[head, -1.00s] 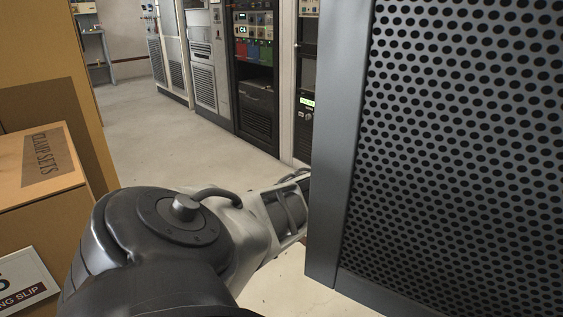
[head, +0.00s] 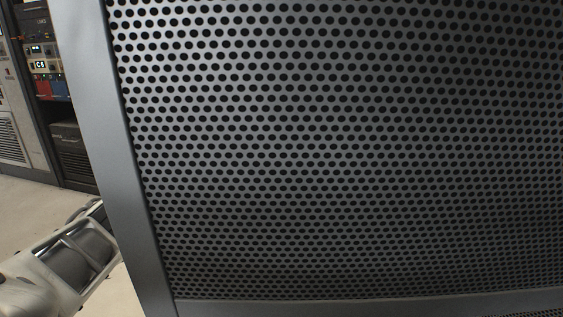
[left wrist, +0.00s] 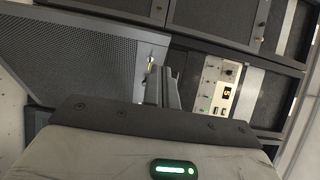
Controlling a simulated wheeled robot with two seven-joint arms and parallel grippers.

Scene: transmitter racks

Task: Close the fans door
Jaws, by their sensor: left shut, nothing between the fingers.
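A large grey perforated door, apparently the fans door (head: 330,150), fills most of the head view. Its plain metal edge frame (head: 100,120) runs down the left side. My left arm comes in at the lower left and passes behind that edge, which hides the gripper in this view. In the left wrist view a perforated panel (left wrist: 75,65) lies at the left, with its plain frame close to the fingers. My left gripper (left wrist: 163,80) is shut and empty beside that frame; I cannot tell whether they touch. My right gripper is not in view.
Equipment racks (head: 45,90) stand beyond the door at the upper left, with light floor in front of them.

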